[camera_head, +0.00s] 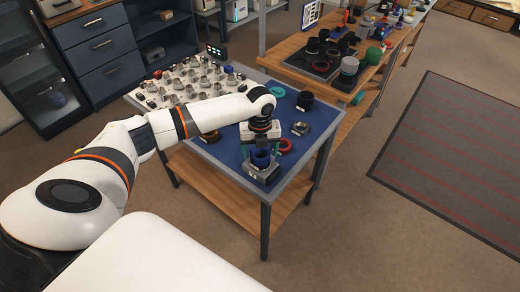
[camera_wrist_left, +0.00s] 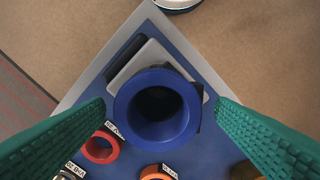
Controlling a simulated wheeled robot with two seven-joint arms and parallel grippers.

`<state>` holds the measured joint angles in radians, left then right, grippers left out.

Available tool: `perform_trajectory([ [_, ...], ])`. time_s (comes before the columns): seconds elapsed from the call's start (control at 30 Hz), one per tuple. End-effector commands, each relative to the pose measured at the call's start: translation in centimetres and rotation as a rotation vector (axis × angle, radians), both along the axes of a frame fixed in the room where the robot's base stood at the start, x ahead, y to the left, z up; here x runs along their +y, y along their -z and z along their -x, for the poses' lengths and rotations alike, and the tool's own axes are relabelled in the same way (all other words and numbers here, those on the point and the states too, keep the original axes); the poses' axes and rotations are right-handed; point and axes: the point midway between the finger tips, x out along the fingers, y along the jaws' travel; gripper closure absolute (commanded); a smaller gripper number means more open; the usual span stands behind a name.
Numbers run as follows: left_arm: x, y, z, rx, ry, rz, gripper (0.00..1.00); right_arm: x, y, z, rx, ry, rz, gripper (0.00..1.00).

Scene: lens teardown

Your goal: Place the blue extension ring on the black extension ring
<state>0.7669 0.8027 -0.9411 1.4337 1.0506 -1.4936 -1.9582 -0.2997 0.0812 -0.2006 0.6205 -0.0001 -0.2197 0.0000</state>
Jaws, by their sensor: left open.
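The blue extension ring (camera_head: 261,158) stands upright near the front corner of the blue-topped table, above a dark part on a pale grey block (camera_head: 263,173). In the left wrist view the blue ring (camera_wrist_left: 157,107) is seen from above, its dark hole facing me. Dark edges show beneath it; I cannot tell whether they are the black extension ring. A black cylindrical ring (camera_head: 305,100) stands farther back on the table. My left gripper (camera_head: 262,148) is open over the blue ring, its green fingers on either side and apart from it. My right gripper is not in view.
A red ring (camera_head: 284,146) lies beside the block. A metal ring (camera_head: 300,129), a teal ring (camera_head: 277,92) and a brownish ring (camera_head: 210,136) are on the same table. Many small metal parts (camera_head: 188,82) fill a white area at the back left.

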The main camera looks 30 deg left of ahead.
Motion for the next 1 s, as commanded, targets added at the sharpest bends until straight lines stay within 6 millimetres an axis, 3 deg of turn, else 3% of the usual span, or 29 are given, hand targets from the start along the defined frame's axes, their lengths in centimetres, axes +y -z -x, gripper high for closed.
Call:
perform_trajectory([
  [0.17, 0.1, -1.7, -0.1, -0.004, -0.001, 0.0, 0.21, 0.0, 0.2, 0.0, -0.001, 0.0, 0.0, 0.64],
  [0.6, 0.0, -10.5, -0.1, -0.002, 0.0, 0.001, 0.21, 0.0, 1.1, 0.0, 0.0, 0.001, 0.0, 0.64],
  [0.8, 0.0, -12.1, -0.1, -0.001, -0.001, 0.001, 0.21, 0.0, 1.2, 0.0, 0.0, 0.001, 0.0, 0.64],
  [1.0, 0.0, -12.3, 0.0, 0.001, -0.001, 0.001, 0.21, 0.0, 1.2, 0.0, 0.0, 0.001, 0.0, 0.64],
])
